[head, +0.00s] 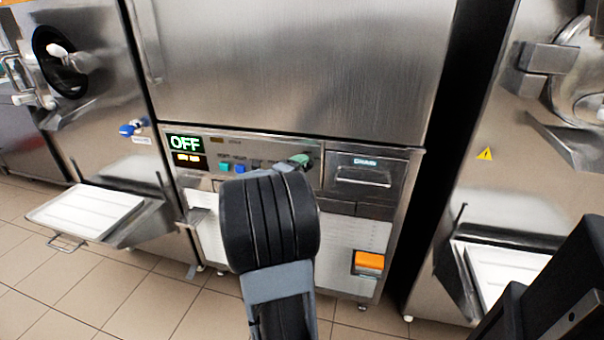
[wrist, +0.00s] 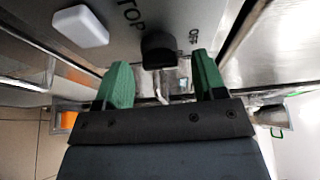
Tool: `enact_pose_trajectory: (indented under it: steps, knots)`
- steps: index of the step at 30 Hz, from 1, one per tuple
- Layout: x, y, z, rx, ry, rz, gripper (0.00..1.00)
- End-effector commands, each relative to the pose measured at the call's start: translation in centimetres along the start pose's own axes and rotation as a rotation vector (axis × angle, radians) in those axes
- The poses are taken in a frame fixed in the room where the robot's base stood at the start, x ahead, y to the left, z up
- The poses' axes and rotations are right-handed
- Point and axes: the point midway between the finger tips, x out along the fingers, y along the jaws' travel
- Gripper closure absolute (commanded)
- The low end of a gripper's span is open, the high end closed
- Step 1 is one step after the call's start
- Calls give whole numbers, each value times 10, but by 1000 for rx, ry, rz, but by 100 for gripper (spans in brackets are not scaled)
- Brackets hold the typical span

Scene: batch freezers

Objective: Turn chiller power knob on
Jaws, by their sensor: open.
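The chiller is the middle steel machine, and its control panel (head: 232,146) shows a lit display (head: 184,143) reading OFF. In the wrist view a black knob (wrist: 158,50) stands on the panel, with small lettering including OFF beside it. My gripper (wrist: 160,76) is open, its two green fingers apart on either side of the knob in the picture. I cannot tell whether they touch it. In the head view my gripper (head: 299,160) reaches the right part of the panel. My arm and gripper hide the knob there.
A white button (wrist: 80,27) sits near the knob by lettering ending in TOP. Teal and blue buttons (head: 239,169) line the panel. A drawer front (head: 362,174) is to the right. Other steel machines stand left and right, with a tray (head: 85,212) jutting out at left.

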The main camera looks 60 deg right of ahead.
Motion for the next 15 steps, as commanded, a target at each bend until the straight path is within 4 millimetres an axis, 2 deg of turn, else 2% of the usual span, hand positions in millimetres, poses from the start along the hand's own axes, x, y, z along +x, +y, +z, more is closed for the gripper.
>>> enact_pose_trajectory:
  steps: [4, 13, 15]
  knots:
    - [7, 0, 0, -1, 0, 0, 36]
    - [8, 0, 0, -1, 0, 0, 36]
    - [8, 0, 0, 0, 0, 0, 41]
